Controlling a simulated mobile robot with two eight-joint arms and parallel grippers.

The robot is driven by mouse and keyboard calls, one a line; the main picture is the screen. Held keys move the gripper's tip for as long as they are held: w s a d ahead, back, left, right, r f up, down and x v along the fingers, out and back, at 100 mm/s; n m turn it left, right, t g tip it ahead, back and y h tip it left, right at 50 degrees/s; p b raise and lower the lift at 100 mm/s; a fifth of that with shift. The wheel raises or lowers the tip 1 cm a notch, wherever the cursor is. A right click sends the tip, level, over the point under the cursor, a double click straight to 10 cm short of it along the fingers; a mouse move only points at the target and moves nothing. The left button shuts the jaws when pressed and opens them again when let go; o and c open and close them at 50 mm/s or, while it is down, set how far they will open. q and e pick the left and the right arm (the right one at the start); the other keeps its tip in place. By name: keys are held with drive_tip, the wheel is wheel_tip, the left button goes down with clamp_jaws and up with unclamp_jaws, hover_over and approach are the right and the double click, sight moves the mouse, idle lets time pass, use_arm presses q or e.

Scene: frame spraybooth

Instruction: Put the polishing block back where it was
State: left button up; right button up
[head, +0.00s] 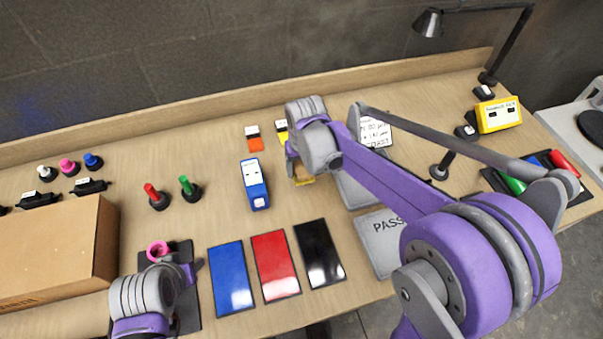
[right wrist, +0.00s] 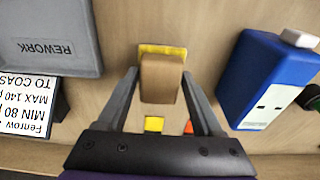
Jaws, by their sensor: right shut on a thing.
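My right gripper (head: 302,172) points down at the middle of the bench and hides most of what it holds in the head view. In the right wrist view, the right gripper (right wrist: 161,78) is shut on a brown block (right wrist: 161,80), which I take to be the polishing block. A yellow patch (right wrist: 160,49) shows at the block's far edge; I cannot tell whether the block touches it. My left gripper (head: 188,268) is low at the front left, beside a pink ring (head: 157,250) on a black mat (head: 188,318). Its fingers are not clear.
A blue box (head: 254,186) stands just left of the right gripper. The REWORK tray (right wrist: 45,35) and PASS tray (head: 383,245) lie to its right in the head view. Blue (head: 230,278), red (head: 275,266) and black (head: 319,253) panels lie in front. A cardboard box (head: 60,250) stands left.

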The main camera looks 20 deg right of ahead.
sight(302, 174)
use_arm(q)
drive_tip(key=shift+f, duration=0.1)
use_arm(e)
drive_tip(key=shift+f, duration=1.7)
use_arm(q)
drive_tip(key=shift+f, duration=0.15)
use_arm(e)
drive_tip(key=shift+f, duration=0.1)
drive_tip(key=o, duration=1.3)
drive_tip(key=shift+w, duration=0.1)
